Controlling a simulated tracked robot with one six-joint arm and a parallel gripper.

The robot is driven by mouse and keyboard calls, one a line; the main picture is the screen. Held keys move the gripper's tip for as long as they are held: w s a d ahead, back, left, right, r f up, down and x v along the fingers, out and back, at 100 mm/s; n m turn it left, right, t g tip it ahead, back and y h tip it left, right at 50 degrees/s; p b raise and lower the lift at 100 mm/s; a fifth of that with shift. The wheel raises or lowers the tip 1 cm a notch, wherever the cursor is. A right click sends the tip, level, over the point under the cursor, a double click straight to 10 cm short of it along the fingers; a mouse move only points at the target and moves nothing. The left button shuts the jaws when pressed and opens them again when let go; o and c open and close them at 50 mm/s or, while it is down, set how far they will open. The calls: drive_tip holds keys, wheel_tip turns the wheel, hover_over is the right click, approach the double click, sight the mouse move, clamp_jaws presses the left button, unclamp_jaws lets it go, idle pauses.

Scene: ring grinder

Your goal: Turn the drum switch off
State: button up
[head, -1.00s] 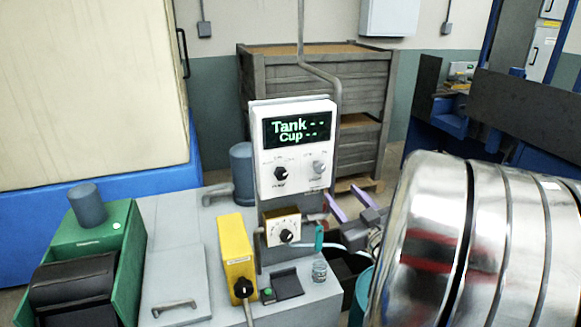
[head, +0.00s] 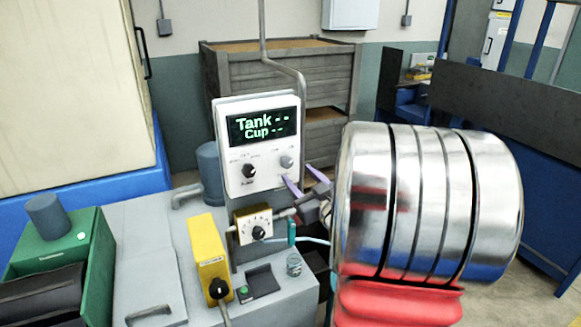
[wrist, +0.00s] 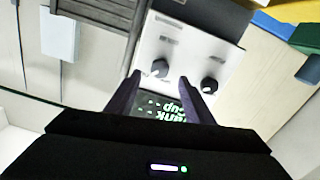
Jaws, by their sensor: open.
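The white control panel (head: 255,150) shows a screen reading "Tank" and "Cup". Below the screen are a black knob (head: 249,170) on the left and a grey knob (head: 286,161) on the right. I cannot read their small labels, so I cannot tell which is the drum switch. My gripper (head: 304,181) is open at the panel's lower right. In the wrist view the panel appears upside down. The open fingers of my gripper (wrist: 160,82) point at the panel, with the grey knob (wrist: 160,68) between their tips. The black knob (wrist: 210,85) lies just right of the right finger.
Below the panel is a dial box (head: 253,224). A yellow box (head: 208,262) with a black knob stands left of it. A glass jar (head: 294,265) stands on the grey bench. A green machine (head: 55,250) is at left, and wooden crates (head: 330,80) stand behind.

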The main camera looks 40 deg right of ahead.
sight(289, 165)
drive_tip(key=x, duration=0.6)
drive_tip(key=shift+w+f, duration=0.1)
drive_tip(key=shift+w, duration=0.2)
drive_tip(key=c, duration=1)
